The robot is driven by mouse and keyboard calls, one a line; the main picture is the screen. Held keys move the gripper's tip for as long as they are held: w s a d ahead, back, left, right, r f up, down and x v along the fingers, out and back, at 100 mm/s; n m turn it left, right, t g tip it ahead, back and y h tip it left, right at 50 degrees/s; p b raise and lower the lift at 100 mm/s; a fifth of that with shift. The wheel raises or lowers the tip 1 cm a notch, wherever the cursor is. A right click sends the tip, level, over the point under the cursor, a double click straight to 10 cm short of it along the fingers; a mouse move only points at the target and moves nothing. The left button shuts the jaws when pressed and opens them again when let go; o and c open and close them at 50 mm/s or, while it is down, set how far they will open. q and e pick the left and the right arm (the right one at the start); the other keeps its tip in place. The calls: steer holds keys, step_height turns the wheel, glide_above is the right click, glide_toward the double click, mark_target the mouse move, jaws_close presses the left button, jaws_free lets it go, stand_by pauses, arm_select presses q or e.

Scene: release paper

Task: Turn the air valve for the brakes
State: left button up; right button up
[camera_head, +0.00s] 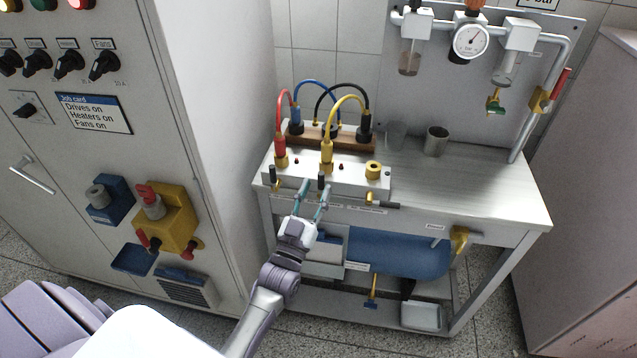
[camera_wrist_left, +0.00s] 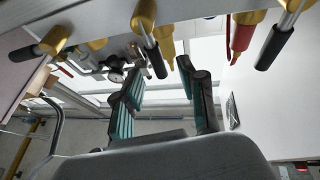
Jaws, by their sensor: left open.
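A pale manifold block (camera_head: 350,180) stands on the bench, with three brass valves with black lever handles along its front. The left lever (camera_head: 272,175) and middle lever (camera_head: 321,180) point upward in the head view; the right lever (camera_head: 384,204) lies sideways. The small labels below are too small to read, so I cannot tell which valve is for the brakes. My left gripper (camera_head: 316,187) is open at the block's front, its teal fingertips around or close to the middle lever. In the left wrist view, the middle lever (camera_wrist_left: 155,58) shows just beyond the open fingers (camera_wrist_left: 164,75); contact is unclear. My right gripper is out of view.
Red (camera_head: 279,115), yellow, blue and black hoses arch behind the levers. Cups (camera_head: 436,142) stand farther back. A pressure gauge (camera_head: 470,41) and a red-handled pipe valve (camera_head: 560,88) are on the wall panel. A blue tank (camera_head: 405,254) sits below the bench; a control cabinet stands left.

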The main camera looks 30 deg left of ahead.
arm_select(q)
steer(key=v, duration=0.9)
steer(key=shift+s, duration=0.15)
